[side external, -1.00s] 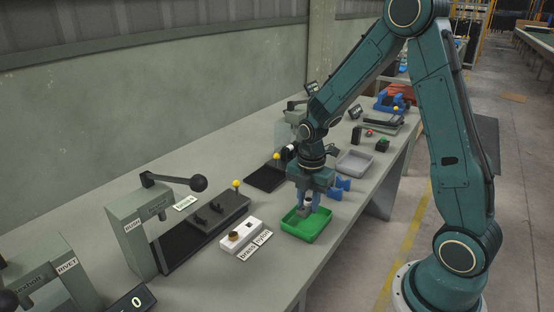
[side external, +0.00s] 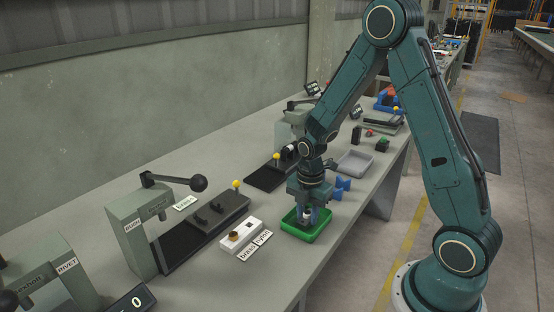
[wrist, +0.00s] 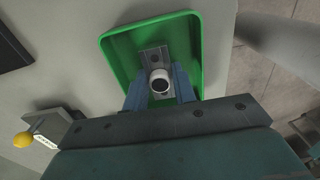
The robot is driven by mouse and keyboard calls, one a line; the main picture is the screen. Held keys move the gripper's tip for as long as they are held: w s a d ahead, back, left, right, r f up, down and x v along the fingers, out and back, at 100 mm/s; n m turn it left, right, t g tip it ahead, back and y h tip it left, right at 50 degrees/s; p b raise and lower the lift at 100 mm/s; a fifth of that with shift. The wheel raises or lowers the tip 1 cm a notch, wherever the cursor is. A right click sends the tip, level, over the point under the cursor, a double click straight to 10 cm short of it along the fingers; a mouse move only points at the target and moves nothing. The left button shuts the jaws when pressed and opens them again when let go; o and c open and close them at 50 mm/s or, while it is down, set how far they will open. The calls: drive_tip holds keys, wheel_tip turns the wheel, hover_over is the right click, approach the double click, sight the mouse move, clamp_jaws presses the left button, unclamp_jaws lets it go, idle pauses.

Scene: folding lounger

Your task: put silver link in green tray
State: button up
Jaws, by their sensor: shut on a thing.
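The green tray (side external: 290,228) sits on the bench near its front edge, in the middle of the side view. It also shows in the wrist view (wrist: 122,52). My gripper (side external: 305,219) points down inside the tray's outline, low and close to its floor. In the wrist view its two blue fingers (wrist: 160,92) are shut on the silver link (wrist: 153,56), a grey metal plate with a round white-rimmed piece on it. The link is over the tray floor; whether it touches the floor cannot be told.
A white block with a brass piece (side external: 240,236) stands left of the tray, with a dark fixture (side external: 205,222) beyond it. A grey tray (side external: 355,162) and blue blocks (side external: 342,184) lie behind to the right.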

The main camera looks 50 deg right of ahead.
drive_tip(key=shift+f, duration=0.15)
drive_tip(key=o, duration=1)
wheel_tip(320, 180, up, 12)
idle(0.4)
drive_tip(key=shift+r, duration=0.2)
idle(0.3)
